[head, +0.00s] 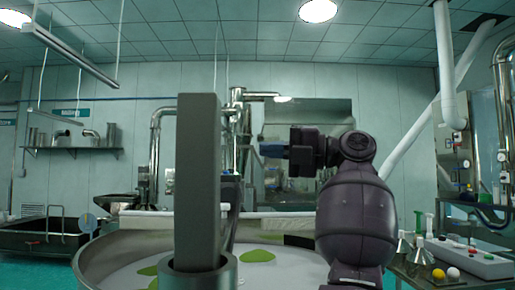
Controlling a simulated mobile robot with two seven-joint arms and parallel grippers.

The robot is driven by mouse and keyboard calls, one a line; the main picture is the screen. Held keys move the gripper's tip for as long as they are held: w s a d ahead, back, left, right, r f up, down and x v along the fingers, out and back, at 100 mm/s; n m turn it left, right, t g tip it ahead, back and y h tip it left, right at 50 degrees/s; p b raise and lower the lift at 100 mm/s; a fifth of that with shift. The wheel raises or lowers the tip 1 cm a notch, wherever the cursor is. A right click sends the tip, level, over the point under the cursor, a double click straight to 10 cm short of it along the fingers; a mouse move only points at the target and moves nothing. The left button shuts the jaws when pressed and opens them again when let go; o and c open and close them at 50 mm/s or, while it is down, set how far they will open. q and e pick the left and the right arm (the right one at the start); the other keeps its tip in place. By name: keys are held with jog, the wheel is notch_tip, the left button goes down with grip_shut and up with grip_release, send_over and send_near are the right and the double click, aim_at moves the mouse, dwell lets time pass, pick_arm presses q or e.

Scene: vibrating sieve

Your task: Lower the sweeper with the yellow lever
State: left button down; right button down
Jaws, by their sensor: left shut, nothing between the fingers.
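A large round sieve pan (130,244) with a pale bed and green patches fills the lower middle of the head view. A tall grey upright bar (198,170) stands in a round collar in front of it; I cannot tell whether it belongs to the sweeper. A yellow ball-shaped knob (438,274) shows at the lower right; I cannot tell whether it is the yellow lever's end. My left gripper (270,151) is shut and empty, raised above the pan, pointing left, well apart from the yellow knob. My right gripper is not in view.
A white ball-shaped knob (453,273) is beside the yellow one. A control box (468,256) and metal funnels (402,247) stand on the right-hand table. A dark trough (40,238) is at the left. The grey bar stands left of my gripper.

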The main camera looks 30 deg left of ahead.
pick_arm(q)
jog(key=a+r, duration=0.1)
jog(key=a, duration=1)
jog(key=shift+s+a+r, duration=0.25)
jog(key=shift+s+r, duration=0.05)
jog(key=shift+s, duration=0.1)
